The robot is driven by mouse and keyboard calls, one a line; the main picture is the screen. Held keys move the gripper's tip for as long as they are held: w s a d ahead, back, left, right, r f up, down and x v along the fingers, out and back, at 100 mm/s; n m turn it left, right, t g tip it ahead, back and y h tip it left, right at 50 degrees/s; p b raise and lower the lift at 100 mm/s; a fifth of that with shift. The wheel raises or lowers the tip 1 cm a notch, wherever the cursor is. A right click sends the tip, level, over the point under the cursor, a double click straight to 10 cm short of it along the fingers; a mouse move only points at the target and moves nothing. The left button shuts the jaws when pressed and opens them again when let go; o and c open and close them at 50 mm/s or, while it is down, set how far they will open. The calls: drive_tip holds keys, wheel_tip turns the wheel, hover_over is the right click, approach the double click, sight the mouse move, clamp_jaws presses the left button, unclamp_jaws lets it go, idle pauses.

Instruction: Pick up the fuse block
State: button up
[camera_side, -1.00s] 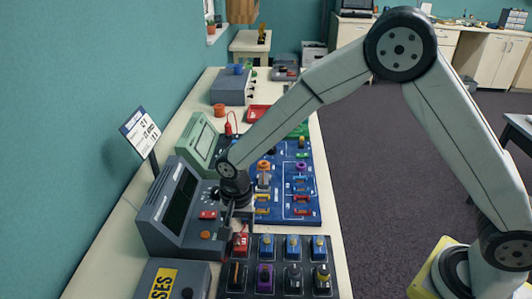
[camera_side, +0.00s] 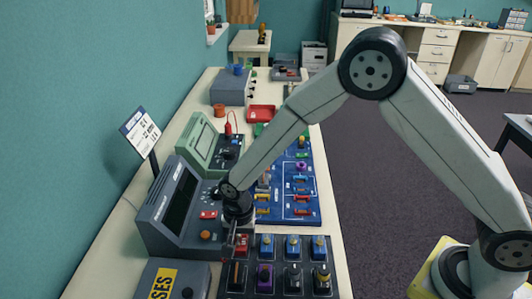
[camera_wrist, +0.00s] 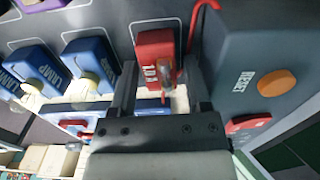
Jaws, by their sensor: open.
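A red block (camera_side: 241,243) with a pale printed label, which looks like the fuse block, sits in the back left place of a dark tray. In the wrist view the red block (camera_wrist: 152,48) stands between the fingers of my gripper (camera_wrist: 160,68). The fingers are open, one on each side of it, and I cannot tell whether either touches it. In the side view my gripper (camera_side: 234,232) is low over the tray, close to the block and partly hiding it.
The dark tray (camera_side: 252,291) also holds several blue blocks (camera_side: 293,247) and other parts. A grey console (camera_side: 168,216) with red and orange buttons stands close on the left. A blue circuit board (camera_side: 312,212) lies behind the tray. A red lead shows in the wrist view (camera_wrist: 200,20).

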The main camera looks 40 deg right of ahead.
clamp_jaws()
drive_tip(key=shift+r, duration=0.1)
drive_tip(key=shift+r, duration=0.7)
drive_tip(key=s+d+r, duration=0.2)
drive_tip(key=s+r, duration=0.3)
drive_tip(key=s, duration=0.1)
drive_tip(key=s+d+r, duration=0.2)
drive_tip(key=s+r, duration=0.4)
drive_tip(key=s, duration=0.1)
drive_tip(key=shift+d+r, duration=0.2)
drive_tip(key=shift+d, duration=0.05)
drive_tip(key=shift+s, duration=0.15)
idle(0.4)
